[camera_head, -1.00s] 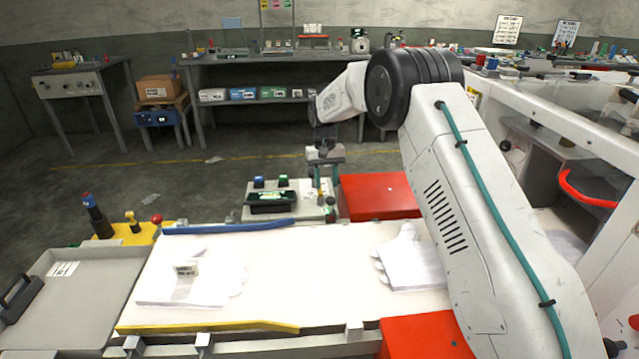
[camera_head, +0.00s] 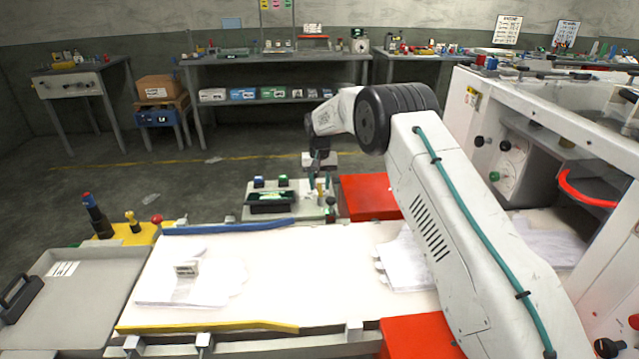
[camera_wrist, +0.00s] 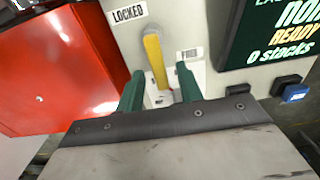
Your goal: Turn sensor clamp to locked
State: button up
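The sensor clamp shows as a yellow lever (camera_wrist: 154,58) on a pale panel (camera_wrist: 205,60) in the wrist view. Its handle points toward the top of the picture, leaning slightly left. A LOCKED label (camera_wrist: 127,13) lies above and left of its tip; a smaller label (camera_wrist: 190,54), seemingly FREE, lies to its right. My gripper (camera_wrist: 159,75) is open, its green fingers apart on either side of the lever's lower part. I cannot tell whether either touches it. In the head view my gripper (camera_head: 319,186) is over the right part of the panel.
A dark display (camera_wrist: 272,38) with READY and stacks text stands right of the lever, with a blue button (camera_wrist: 294,93) below. A red box (camera_wrist: 62,70) lies left. In the head view, a white table (camera_head: 300,262) with gloves lies in front of the panel.

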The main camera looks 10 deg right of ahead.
grip_shut()
jog(key=m, duration=0.1)
jog(key=d+m, duration=0.1)
jog(key=m, duration=0.1)
jog(key=shift+s, duration=0.15)
jog(key=m, duration=0.2)
jog(key=d+m, duration=0.1)
jog(key=m, duration=0.1)
jog(key=shift+s+r, duration=0.1)
jog(key=shift+s, duration=0.2)
jog(key=m, duration=0.1)
jog(key=s+m, duration=0.1)
jog(key=m, duration=0.1)
jog(key=d+m, duration=0.1)
jog(key=m, duration=0.1)
jog(key=shift+s, duration=0.25)
jog(key=m, duration=0.2)
jog(key=s+m, duration=0.1)
jog(key=m, duration=0.2)
jog(key=shift+s+d+m, duration=0.15)
jog(key=shift+s+m, duration=0.2)
jog(key=shift+m, duration=0.05)
